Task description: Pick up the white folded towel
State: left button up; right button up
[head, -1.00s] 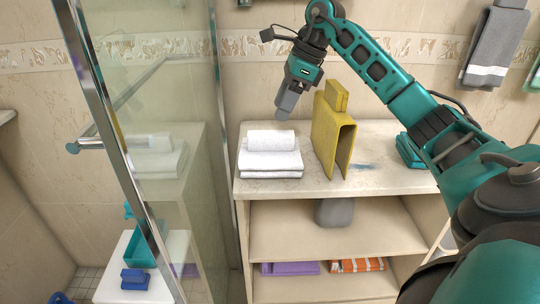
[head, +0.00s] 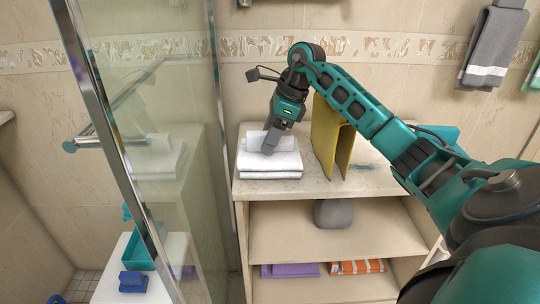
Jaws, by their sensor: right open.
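White towels lie stacked near the left end of the countertop. A smaller rolled or folded white towel (head: 256,140) lies on top of larger white folded towels (head: 270,172). My right gripper (head: 269,148) points down at the small top towel, with its fingers in front of it and hiding part of it. Whether the fingers touch the towel is hard to tell. The gripper is open. My left gripper is not in view.
A yellow folded piece (head: 325,140) stands upright just right of the towels on the beige countertop (head: 305,187). A glass shower panel (head: 165,120) with a metal frame stands left. Shelves below hold a grey object (head: 334,212), a purple cloth (head: 290,270) and an orange striped cloth (head: 357,267).

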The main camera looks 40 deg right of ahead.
jog(key=shift+f, duration=0.25)
dwell(0.3)
grip_shut()
dwell(0.5)
